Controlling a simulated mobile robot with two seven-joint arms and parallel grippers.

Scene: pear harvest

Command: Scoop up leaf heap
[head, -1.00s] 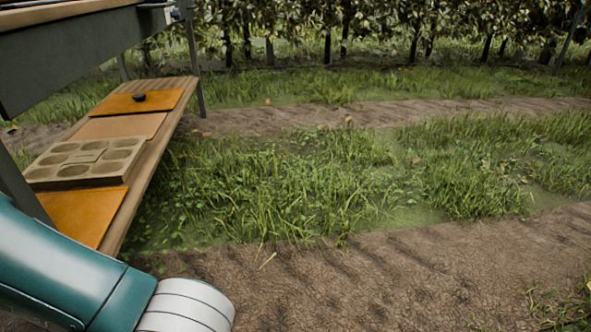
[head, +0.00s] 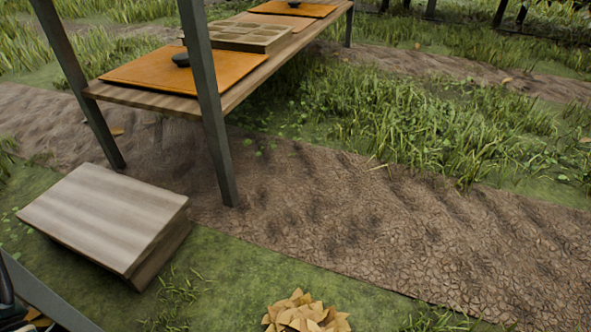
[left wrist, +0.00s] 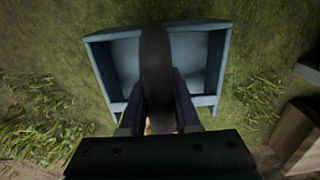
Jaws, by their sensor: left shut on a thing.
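A heap of dry tan leaves (head: 305,315) lies on the grass at the bottom edge of the head view, partly cut off. In the left wrist view, a blue-grey scoop (left wrist: 215,70) with raised walls lies below my left gripper (left wrist: 158,115). A long dark handle (left wrist: 157,60) runs over the scoop, and my left gripper is shut on it. A small orange-tan patch shows between the fingers; I cannot tell whether it is leaves. A grey edge (head: 55,303) with tan leaf bits beside it shows at the lower left of the head view. My right gripper is out of view.
A low wooden step (head: 110,215) stands at left, near the leg (head: 215,130) of a wooden bench (head: 262,72) carrying orange mats and a moulded tray (head: 240,38). A bare dirt path (head: 370,225) crosses the middle. Grass near the heap is open.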

